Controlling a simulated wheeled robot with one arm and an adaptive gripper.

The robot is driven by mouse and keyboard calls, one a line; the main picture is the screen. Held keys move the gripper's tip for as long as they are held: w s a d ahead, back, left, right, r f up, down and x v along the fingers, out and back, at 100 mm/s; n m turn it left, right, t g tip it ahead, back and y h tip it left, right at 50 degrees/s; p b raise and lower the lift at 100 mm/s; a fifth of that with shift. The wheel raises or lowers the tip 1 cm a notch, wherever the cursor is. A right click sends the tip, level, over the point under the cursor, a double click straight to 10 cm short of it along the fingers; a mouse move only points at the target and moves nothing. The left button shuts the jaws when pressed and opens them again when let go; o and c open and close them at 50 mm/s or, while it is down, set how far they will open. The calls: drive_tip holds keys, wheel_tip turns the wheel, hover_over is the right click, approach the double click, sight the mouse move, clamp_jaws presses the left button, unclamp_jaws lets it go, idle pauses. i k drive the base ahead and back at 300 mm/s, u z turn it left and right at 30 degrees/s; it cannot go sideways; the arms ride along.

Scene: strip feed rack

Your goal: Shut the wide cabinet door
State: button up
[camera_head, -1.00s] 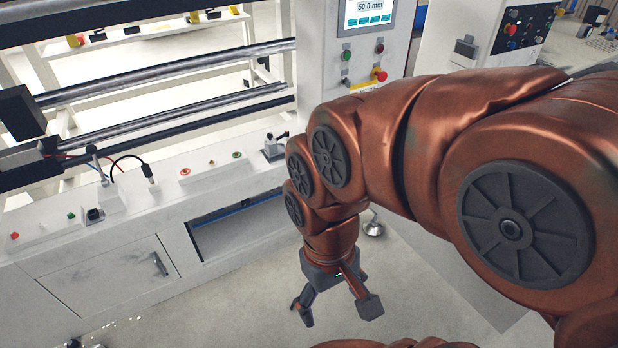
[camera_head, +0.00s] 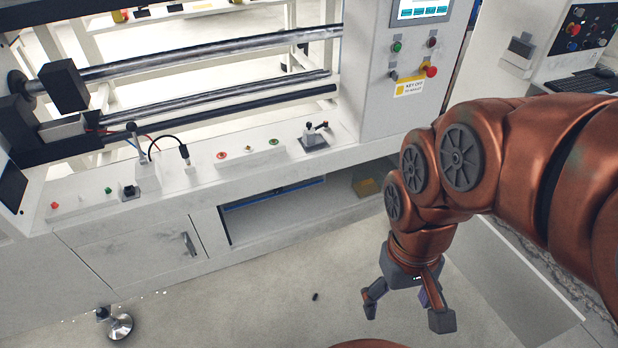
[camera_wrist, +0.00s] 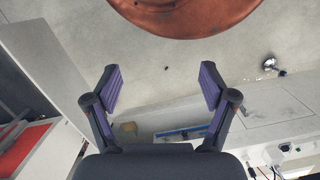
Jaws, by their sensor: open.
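The wide cabinet door appears to be the pale panel (camera_head: 510,280) standing out from the cabinet front, right of the open compartment (camera_head: 290,213). In the wrist view a pale panel (camera_wrist: 45,60), likely the same door, runs along the left side. Its far end and any handle are hidden or out of view. My gripper (camera_head: 405,312) is open and empty, hanging over the floor left of this panel and in front of the compartment. Its two purple-padded fingers (camera_wrist: 162,88) are spread apart in the wrist view, with nothing between them but floor.
A narrower door with a handle (camera_head: 188,244) is shut at the left. A yellowish box (camera_head: 366,187) lies in the compartment. The control panel (camera_head: 405,60) rises above. Floor ahead is mostly clear.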

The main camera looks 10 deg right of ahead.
sight(532, 308)
drive_tip(key=z, duration=3.05)
drive_tip(key=i, duration=3.75)
drive_tip(key=u, duration=4.45)
